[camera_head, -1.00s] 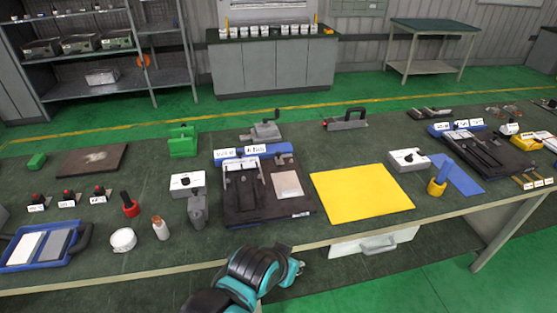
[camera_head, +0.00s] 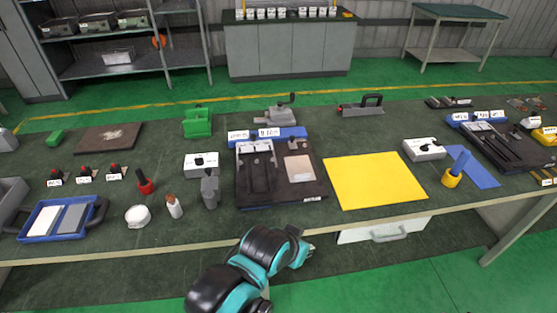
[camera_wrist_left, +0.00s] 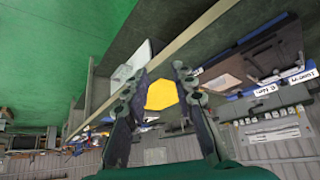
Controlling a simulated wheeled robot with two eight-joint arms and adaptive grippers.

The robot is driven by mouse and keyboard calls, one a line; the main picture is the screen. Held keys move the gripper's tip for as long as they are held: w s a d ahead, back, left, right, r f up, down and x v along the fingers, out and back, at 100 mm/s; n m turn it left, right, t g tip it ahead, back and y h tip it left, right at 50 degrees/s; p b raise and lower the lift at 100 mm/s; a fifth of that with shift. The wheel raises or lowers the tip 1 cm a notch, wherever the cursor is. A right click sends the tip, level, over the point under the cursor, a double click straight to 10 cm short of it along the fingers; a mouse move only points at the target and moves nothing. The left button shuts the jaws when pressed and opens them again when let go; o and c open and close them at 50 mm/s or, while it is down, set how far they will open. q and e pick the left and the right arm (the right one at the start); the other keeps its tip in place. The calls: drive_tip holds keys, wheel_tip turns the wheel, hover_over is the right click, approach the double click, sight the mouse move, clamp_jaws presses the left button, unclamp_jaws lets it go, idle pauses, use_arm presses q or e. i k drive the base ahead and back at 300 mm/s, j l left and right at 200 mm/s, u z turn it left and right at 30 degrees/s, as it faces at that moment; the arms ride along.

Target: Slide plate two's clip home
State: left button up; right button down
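A dark fixture board (camera_head: 268,192) with a blue rear bar (camera_head: 270,135) and white labels lies mid-bench. It carries grey rails on its left and a pale plate (camera_head: 299,168) on its right. A second dark board (camera_head: 497,150) with rails and labels lies at the far right. Which plate is number two, and its clip, cannot be told at this size. My left arm reaches in front of the bench edge, below the first board. In the left wrist view my left gripper (camera_wrist_left: 160,72) has its fingers apart with nothing between them. My right gripper is not in view.
A yellow mat (camera_head: 375,182) lies right of the first board. A grey clamp-like part (camera_head: 210,188), a white box (camera_head: 201,165), a bottle (camera_head: 174,206) and a white jar (camera_head: 138,216) stand left of it. A white drawer (camera_head: 385,231) hangs below the bench edge.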

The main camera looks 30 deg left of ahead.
sight(292, 144)
drive_tip(key=i+l+u, duration=0.15)
drive_tip(key=i, duration=0.25)
drive_tip(key=i+l+u, duration=0.15)
drive_tip(key=i, duration=0.3)
